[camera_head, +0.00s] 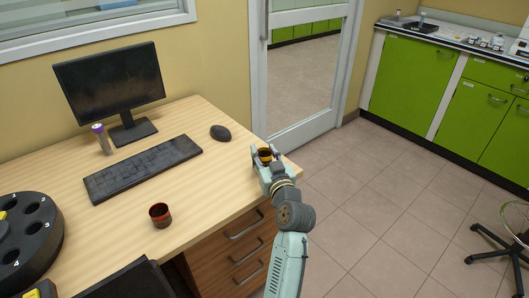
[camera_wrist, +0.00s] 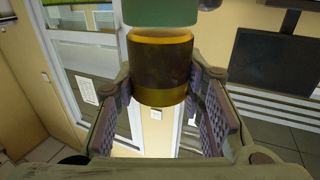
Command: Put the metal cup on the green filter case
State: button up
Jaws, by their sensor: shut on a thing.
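The metal cup (camera_head: 265,154) is dark with a gold rim and shows at my gripper, near the desk's right corner. In the wrist view the cup (camera_wrist: 160,70) is between both fingers of my gripper (camera_wrist: 160,98), which is shut on it. The wrist view looks upside down, so the cup appears upright. A green round body (camera_wrist: 160,11), likely the green filter case, is cut off by the top edge of that view, in line with the cup's base. I cannot tell whether they touch. In the head view my gripper (camera_head: 266,158) hides what is under the cup.
The wooden desk (camera_head: 220,165) carries a monitor (camera_head: 112,82), a keyboard (camera_head: 143,166), a mouse (camera_head: 220,132), a purple-capped cylinder (camera_head: 102,140), a small red-brown cup (camera_head: 160,216) and a black numbered carousel (camera_head: 32,250). Bare desk lies between red-brown cup and my gripper.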

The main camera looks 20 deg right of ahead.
jog(key=shift+f, duration=0.25)
jog(key=shift+f+b, duration=0.1)
jog(key=shift+b, duration=0.2)
jog(key=o, duration=1.1)
jog(key=shift+o, duration=0.2)
jog(key=shift+r, duration=0.2)
jog(key=s+b, duration=0.2)
jog(key=s, duration=1)
jog(key=shift+a+b, duration=0.25)
jog(key=shift+b, duration=0.15)
